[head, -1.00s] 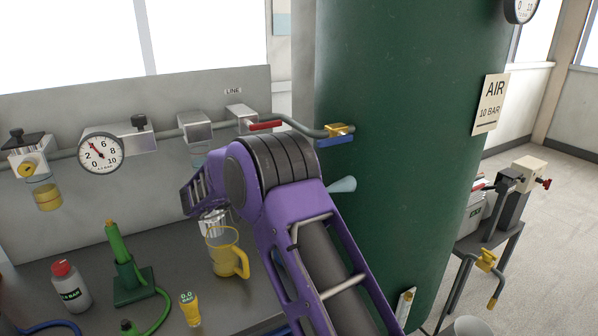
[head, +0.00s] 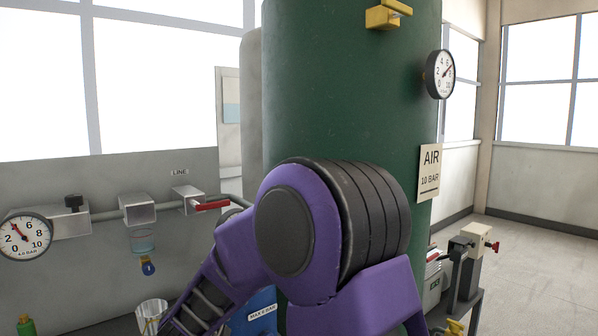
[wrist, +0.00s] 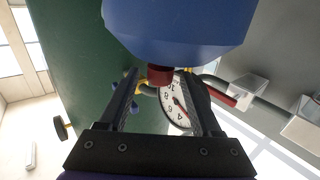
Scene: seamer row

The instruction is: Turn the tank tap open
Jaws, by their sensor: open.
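In the wrist view my gripper (wrist: 158,78) is open, its two dark fingers apart with nothing clearly held between them. The tank tap's yellow body (wrist: 142,89) shows beside the left finger, partly covered by it. Small blue parts (wrist: 135,105) near it look like its lever, but its angle is hard to tell. The green tank (wrist: 75,60) fills the left of that view; in the head view the tank (head: 340,90) stands behind my purple arm. That arm hides the tap and my gripper in the head view.
A large blue body (wrist: 180,25) with a dark red part and a white dial (wrist: 175,105) crowd the fingers. A red line lever (head: 212,205) is on the wall pipe at left. A blue container (head: 255,315) stands low beside my arm.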

